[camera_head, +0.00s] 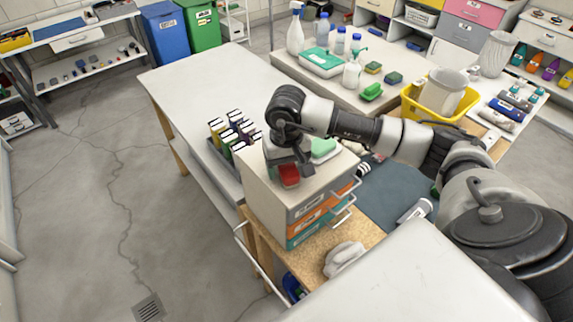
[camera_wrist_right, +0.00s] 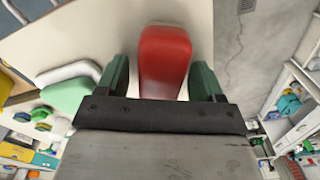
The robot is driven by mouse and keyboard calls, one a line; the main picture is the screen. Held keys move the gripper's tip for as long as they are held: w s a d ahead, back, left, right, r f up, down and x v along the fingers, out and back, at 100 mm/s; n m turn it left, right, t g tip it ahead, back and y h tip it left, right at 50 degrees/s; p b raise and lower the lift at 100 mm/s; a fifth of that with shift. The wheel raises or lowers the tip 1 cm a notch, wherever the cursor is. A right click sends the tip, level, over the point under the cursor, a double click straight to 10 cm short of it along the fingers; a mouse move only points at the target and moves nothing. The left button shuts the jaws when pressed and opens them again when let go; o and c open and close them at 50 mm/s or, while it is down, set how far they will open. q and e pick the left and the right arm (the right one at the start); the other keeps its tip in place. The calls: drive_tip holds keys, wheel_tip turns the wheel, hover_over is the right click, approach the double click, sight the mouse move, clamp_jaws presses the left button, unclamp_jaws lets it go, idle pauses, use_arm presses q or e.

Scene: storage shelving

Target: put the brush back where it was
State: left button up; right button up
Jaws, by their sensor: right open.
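A red block-like object (camera_head: 289,176), which may be the brush, is on the pale top of the drawer cabinet (camera_head: 256,185), near its front edge. In the wrist view the red object (camera_wrist_right: 165,58) lies between the green fingertips of my right gripper (camera_wrist_right: 162,80), with a narrow gap at the left finger. My right gripper (camera_head: 284,165) points down over it and is open. A green and white object (camera_head: 322,149), perhaps another brush, lies beside it on the cabinet top; it also shows in the wrist view (camera_wrist_right: 68,90). My left gripper is out of view.
A rack of colored folders (camera_head: 236,133) stands left of the cabinet on the long white table (camera_head: 195,85). A yellow tub (camera_head: 412,101), bottles and sponges stand on surfaces behind. A crumpled white cloth (camera_head: 343,258) lies in front of the cabinet. The floor at left is clear.

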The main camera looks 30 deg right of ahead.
drive_tip(key=shift+r, duration=0.1)
drive_tip(key=shift+r+p, duration=0.2)
drive_tip(key=shift+p, duration=0.15)
wheel_tip(320, 180, up, 12)
drive_tip(key=b, duration=0.4)
drive_tip(key=shift+f, duration=0.15)
drive_tip(key=shift+a, duration=0.1)
